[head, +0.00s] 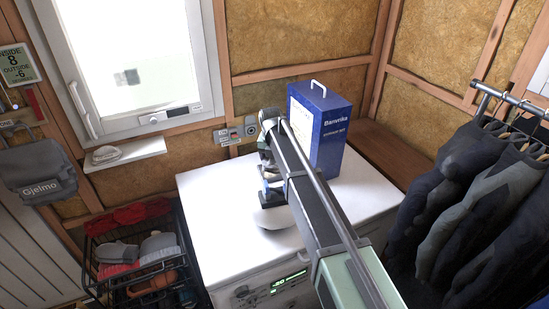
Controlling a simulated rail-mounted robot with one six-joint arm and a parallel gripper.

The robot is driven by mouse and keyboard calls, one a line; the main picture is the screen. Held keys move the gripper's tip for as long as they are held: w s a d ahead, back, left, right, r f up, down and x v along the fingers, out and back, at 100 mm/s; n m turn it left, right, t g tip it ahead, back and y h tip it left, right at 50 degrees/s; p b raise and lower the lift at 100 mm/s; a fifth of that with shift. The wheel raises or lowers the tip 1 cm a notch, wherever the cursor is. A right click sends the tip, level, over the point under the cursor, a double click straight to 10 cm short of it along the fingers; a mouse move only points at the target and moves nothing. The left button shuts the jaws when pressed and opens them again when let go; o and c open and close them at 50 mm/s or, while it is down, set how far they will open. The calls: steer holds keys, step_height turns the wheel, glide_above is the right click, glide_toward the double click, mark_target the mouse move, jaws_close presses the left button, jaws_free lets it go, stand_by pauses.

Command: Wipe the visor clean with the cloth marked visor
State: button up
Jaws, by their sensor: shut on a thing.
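My gripper (268,188) hangs at the end of my arm over the white worktop, pointing down. It is shut on a small dark, flat thing (272,198) that looks like a folded cloth; no marking on it can be read. Just below it a pale, rounded thing (278,217), which may be the visor, lies on the worktop. The dark thing is at or just above the pale one's upper edge; I cannot tell whether they touch. My arm hides part of this area.
The white worktop (215,215) is clear at left. A blue Barnvika box (330,135) stands behind my arm. A wire basket (135,255) of clothing is at lower left, dark garments (465,190) hang at right, and a pale folded item (106,154) lies on the sill.

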mark_target(274, 177)
step_height(274, 177, down, 7)
steer(key=b, duration=0.6)
steer(key=shift+r, duration=0.2)
steer(key=shift+w+a, duration=0.45)
steer(key=shift+w, duration=0.8)
steer(key=shift+w+a, duration=0.4)
steer(key=shift+w, duration=0.9)
steer(key=shift+w+a, duration=0.45)
steer(key=shift+w, duration=0.8)
steer(key=shift+s+d, duration=0.4)
steer(key=shift+s, duration=0.8)
steer(key=shift+s+d, duration=0.4)
steer(key=shift+s, duration=0.8)
steer(key=shift+s+d, duration=0.4)
steer(key=shift+s, duration=0.8)
steer(key=shift+s+r+p, duration=0.3)
steer(key=shift+r+p, duration=0.4)
steer(key=shift+p, duration=0.05)
step_height(274, 177, up, 6)
steer(key=p, duration=0.6)
steer(key=shift+r, duration=0.1)
steer(key=f+b, duration=0.6)
steer(key=shift+w+f, duration=0.1)
steer(key=shift+w, duration=0.1)
steer(key=shift+f+b, duration=1)
